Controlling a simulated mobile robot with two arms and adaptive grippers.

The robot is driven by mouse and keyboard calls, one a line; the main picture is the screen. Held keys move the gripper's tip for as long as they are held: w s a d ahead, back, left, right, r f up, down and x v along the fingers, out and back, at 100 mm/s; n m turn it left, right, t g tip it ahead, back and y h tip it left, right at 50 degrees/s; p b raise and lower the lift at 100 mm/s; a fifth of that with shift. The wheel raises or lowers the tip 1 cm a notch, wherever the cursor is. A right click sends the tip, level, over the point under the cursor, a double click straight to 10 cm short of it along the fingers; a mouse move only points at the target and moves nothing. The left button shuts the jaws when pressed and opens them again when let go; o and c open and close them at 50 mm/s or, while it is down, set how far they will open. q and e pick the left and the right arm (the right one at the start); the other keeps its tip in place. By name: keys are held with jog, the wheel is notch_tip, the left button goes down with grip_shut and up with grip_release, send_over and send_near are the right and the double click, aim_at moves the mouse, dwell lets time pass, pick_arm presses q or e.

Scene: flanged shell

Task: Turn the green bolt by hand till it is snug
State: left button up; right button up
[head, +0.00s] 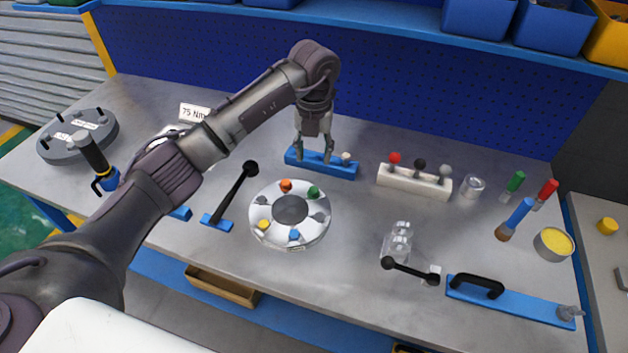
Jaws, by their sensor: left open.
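The green bolt (313,192) sits on the upper right of a pale round flange (262,212) with a dark central opening. Orange (286,186), yellow (264,225), blue (294,235) and grey bolt heads sit around the same ring. My left gripper (313,154) points down at a blue block (342,170) behind the flange. It is open, its two fingers apart at the block; I cannot tell whether they touch it. It is apart from the green bolt. My right gripper is not in view.
A black-knobbed lever (235,190) stands left of the flange. A white holder (413,184) with red, black and grey knobs stands right of the blue block.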

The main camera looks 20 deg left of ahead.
aim_at(314, 188)
pick_arm(q)
notch_tip(314, 188, down, 10)
jog(key=shift+f+p, duration=0.25)
jog(key=shift+p, duration=0.9)
grip_shut()
